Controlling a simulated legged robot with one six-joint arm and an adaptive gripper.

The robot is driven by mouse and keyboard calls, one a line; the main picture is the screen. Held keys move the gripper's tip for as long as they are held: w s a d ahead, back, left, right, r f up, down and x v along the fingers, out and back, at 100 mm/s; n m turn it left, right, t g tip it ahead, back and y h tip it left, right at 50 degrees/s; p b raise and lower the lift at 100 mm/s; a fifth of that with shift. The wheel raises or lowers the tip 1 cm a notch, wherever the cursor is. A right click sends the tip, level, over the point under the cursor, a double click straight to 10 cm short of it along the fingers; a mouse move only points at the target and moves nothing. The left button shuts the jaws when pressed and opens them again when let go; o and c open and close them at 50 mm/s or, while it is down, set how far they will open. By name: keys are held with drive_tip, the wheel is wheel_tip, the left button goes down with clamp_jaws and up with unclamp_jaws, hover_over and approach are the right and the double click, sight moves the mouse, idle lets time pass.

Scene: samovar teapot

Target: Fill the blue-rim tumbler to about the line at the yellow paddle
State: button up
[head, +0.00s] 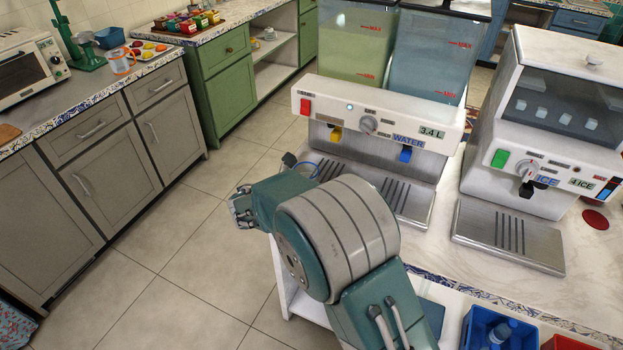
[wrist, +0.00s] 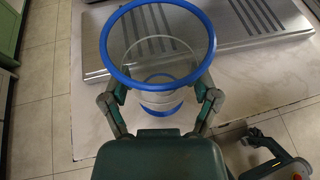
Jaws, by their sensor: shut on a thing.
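The blue-rim tumbler (wrist: 158,82) is clear, and in the wrist view it sits between the two fingers of my gripper (wrist: 160,97), which is shut on it. I see no clear liquid level in it. In the head view only part of the tumbler's blue rim (head: 322,163) shows behind my arm. The yellow paddle (head: 335,135) is on the left of the white dispenser (head: 380,118), under a tank of pale yellow-green liquid (head: 350,58). The tumbler is in front of and below this paddle. Its base is partly hidden.
A blue paddle (head: 405,154) marked WATER sits right of the yellow one. The slotted drip tray (head: 418,208) lies below, also seen in the wrist view (wrist: 235,28). An ice machine (head: 548,120) stands right. Blue (head: 475,318) and red bins are below the counter. The tiled floor at left is clear.

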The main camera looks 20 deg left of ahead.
drive_tip(key=shift+d+r, duration=0.1)
drive_tip(key=shift+d, duration=0.15)
drive_tip(key=shift+w+d, duration=0.15)
drive_tip(key=shift+w, duration=2.05)
drive_tip(key=shift+w+d, duration=0.15)
drive_tip(key=shift+w, duration=2)
drive_tip(key=shift+w+d, duration=0.15)
drive_tip(key=shift+w, duration=2.05)
drive_tip(key=shift+w, duration=0.9)
drive_tip(key=shift+s+a, duration=0.15)
drive_tip(key=shift+s, duration=2.4)
